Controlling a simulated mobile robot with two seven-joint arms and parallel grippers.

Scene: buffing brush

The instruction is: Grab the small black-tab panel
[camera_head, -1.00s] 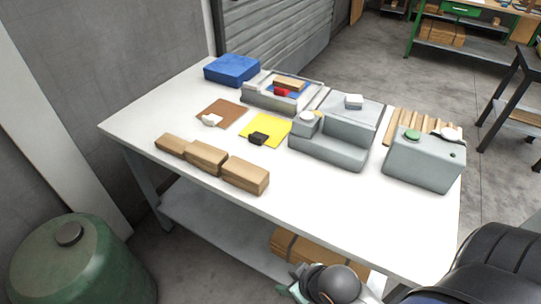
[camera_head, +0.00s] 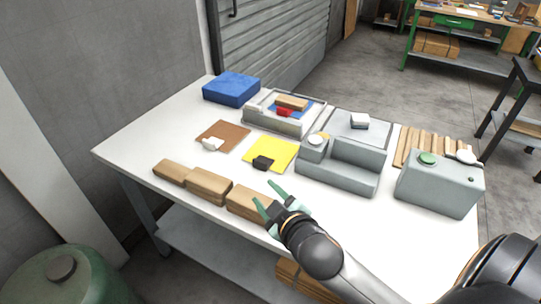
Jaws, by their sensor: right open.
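A yellow panel (camera_head: 272,152) lies flat on the white table, with a small black tab (camera_head: 262,163) on its front edge. A brown panel with a white tab (camera_head: 223,134) lies to its left. My right gripper (camera_head: 269,198) is open and empty, at the front of the table over the right end of the wooden block row. It is in front of the yellow panel and apart from it. It hides part of the rightmost wooden block (camera_head: 243,200). My left gripper is not in view.
Several wooden blocks (camera_head: 207,187) line the front edge. A grey stepped fixture (camera_head: 345,172) and a grey box with a green button (camera_head: 438,185) stand right. Behind are a grey tray (camera_head: 262,121) with a red-tabbed blue panel and a blue box (camera_head: 231,89).

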